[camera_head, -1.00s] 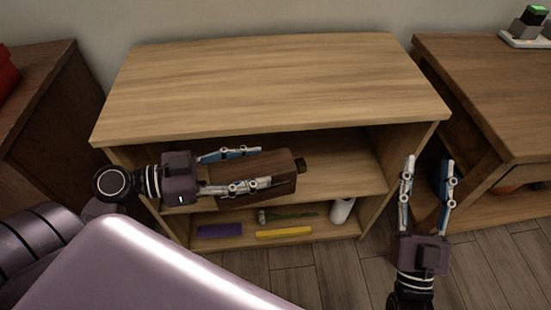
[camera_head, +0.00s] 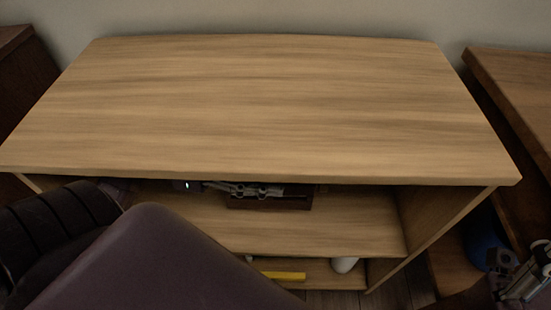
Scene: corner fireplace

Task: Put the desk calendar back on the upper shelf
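The desk calendar (camera_head: 268,203) is a dark brown block. It is inside the upper compartment of the wooden shelf unit, above the upper shelf board (camera_head: 320,232), under the front edge of the top. My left gripper (camera_head: 262,190) reaches into this compartment, with a metal finger along the calendar. It appears shut on it; the far finger and the calendar's upper part are hidden by the top. I cannot tell whether the calendar touches the board. My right gripper (camera_head: 522,280) is at the lower right edge, partly cut off, and its opening is unclear.
The unit's wide top (camera_head: 270,105) is bare. A yellow item (camera_head: 283,275) and a white cylinder (camera_head: 344,264) are in the lower compartment. A brown table (camera_head: 515,90) stands close on the right, with a blue object (camera_head: 483,240) below it. The upper shelf's right part is clear.

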